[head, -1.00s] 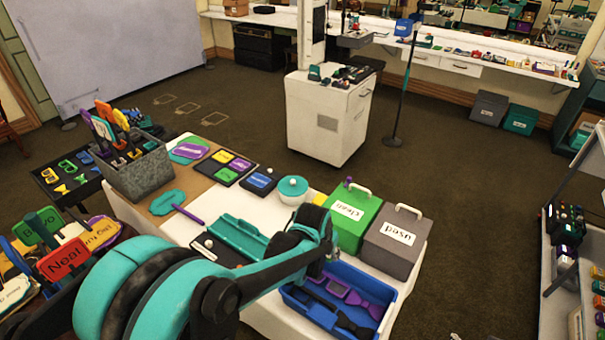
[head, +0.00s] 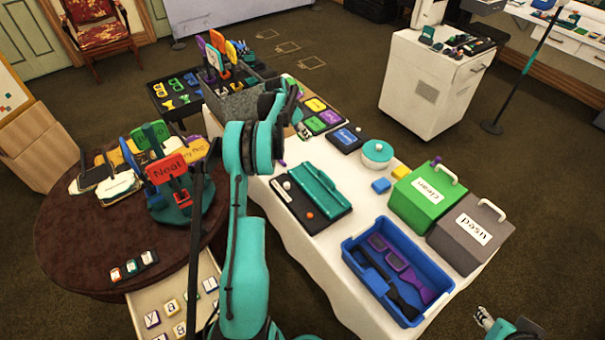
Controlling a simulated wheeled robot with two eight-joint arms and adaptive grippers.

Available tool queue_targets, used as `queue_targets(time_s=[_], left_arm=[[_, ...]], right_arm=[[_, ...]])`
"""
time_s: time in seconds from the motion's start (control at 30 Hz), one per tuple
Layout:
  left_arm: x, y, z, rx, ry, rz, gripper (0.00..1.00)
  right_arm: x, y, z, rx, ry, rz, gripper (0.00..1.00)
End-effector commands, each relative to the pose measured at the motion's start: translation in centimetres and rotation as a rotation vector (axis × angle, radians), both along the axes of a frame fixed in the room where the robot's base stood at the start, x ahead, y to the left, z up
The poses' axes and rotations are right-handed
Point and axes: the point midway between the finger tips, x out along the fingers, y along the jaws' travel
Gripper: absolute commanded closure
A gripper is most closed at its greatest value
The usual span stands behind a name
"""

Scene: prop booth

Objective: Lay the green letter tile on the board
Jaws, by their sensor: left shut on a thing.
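My left arm rises through the middle of the picture. Its gripper (head: 302,129) is at the far left part of the white table, partly behind its own wrist. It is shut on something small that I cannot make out. A small dark board (head: 155,262) with a few letter tiles lies on the round brown table at the lower left. One tile (head: 131,267) on it looks green. More letter tiles lie in the open drawer (head: 138,298) below. My right gripper (head: 482,318) shows at the bottom right edge, clear of the table; its jaw opening is unclear.
The white table holds a teal-and-black tray (head: 325,190), a blue bin (head: 350,247) with dark and purple things, a green box (head: 415,203), a grey box (head: 455,240) and a round teal-lidded pot (head: 377,152). A sign stand (head: 180,207) is on the round table. Carpet is free behind.

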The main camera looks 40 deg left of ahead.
Motion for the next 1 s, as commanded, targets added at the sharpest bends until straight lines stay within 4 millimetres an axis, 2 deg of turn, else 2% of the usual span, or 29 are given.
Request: queue_targets(time_s=[0.2,0.43,0.63,0.9,1.0], left_arm=[[-4.1,-3.2,-3.4,0.0,0.0,0.0,0.83],[-7.6,-5.8,-5.9,0.0,0.0,0.0,0.83],[-8.4,-6.4,-6.7,0.0,0.0,0.0,0.83],[-8.4,-6.4,-10.3,0.001,0.0,0.0,0.83],[-8.4,-6.4,-10.4,0.001,0.0,0.0,0.83]], right_arm=[[0.0,0.0,-1.8,0.0,0.0,0.0,0.6],[0.0,0.0,-2.9,0.0,0.0,0.0,0.6],[0.0,0.0,-3.2,0.0,0.0,0.0,0.6],[0.0,0.0,-4.7,0.0,0.0,0.0,0.6],[0.0,0.0,-4.6,0.0,0.0,0.0,0.6]])
